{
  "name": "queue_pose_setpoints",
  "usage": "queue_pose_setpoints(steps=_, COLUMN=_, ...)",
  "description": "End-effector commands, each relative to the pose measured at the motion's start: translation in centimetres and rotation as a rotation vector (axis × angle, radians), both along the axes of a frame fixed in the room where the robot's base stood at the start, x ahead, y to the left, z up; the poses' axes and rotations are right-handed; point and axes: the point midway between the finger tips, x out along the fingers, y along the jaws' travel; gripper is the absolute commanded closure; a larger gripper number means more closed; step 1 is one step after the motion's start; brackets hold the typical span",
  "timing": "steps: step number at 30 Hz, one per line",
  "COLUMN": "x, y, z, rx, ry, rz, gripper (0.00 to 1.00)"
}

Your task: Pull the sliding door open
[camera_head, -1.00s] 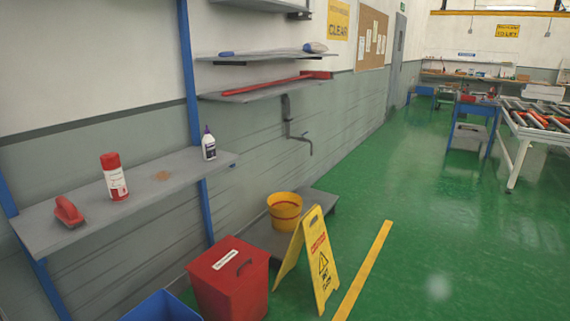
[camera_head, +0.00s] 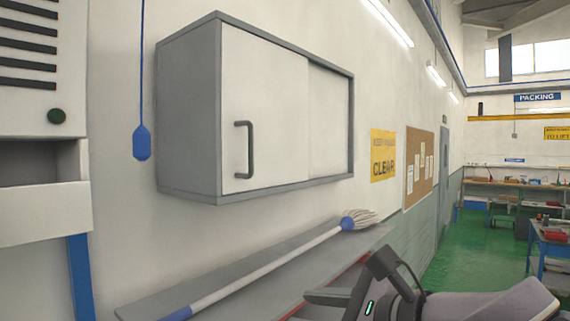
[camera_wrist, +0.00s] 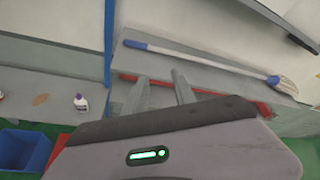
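A grey wall cabinet (camera_head: 188,110) hangs on the white wall. Its white sliding door (camera_head: 275,95) covers the left part of the front and carries a dark vertical bar handle (camera_head: 250,150) near its left edge. A second white panel (camera_head: 328,120) fills the right part, set slightly behind; no inside shows. My gripper (camera_head: 308,298) is low at the right in the head view, below the cabinet and apart from the handle. In the wrist view my gripper (camera_wrist: 160,88) has two fingers apart with nothing between them.
A mop (camera_head: 270,262) lies on the shelf (camera_head: 225,270) under the cabinet, and a red tool (camera_wrist: 205,94) lies below it. A blue pull cord handle (camera_head: 142,143) hangs left of the cabinet. The space before the door is clear.

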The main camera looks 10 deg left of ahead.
Motion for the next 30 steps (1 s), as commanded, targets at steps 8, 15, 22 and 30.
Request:
queue_pose_setpoints(steps=8, x=6.7, y=0.8, z=21.1, rx=0.538, ry=0.183, rz=-0.109, gripper=0.68)
queue_pose_setpoints(steps=15, x=8.6, y=1.5, z=23.3, rx=0.642, ry=0.222, rz=-0.119, gripper=0.68)
queue_pose_setpoints(steps=22, x=12.1, y=5.6, z=23.3, rx=0.637, ry=0.222, rz=-0.118, gripper=0.68)
queue_pose_setpoints(steps=30, x=16.5, y=10.5, z=23.3, rx=0.637, ry=0.221, rz=-0.119, gripper=0.68)
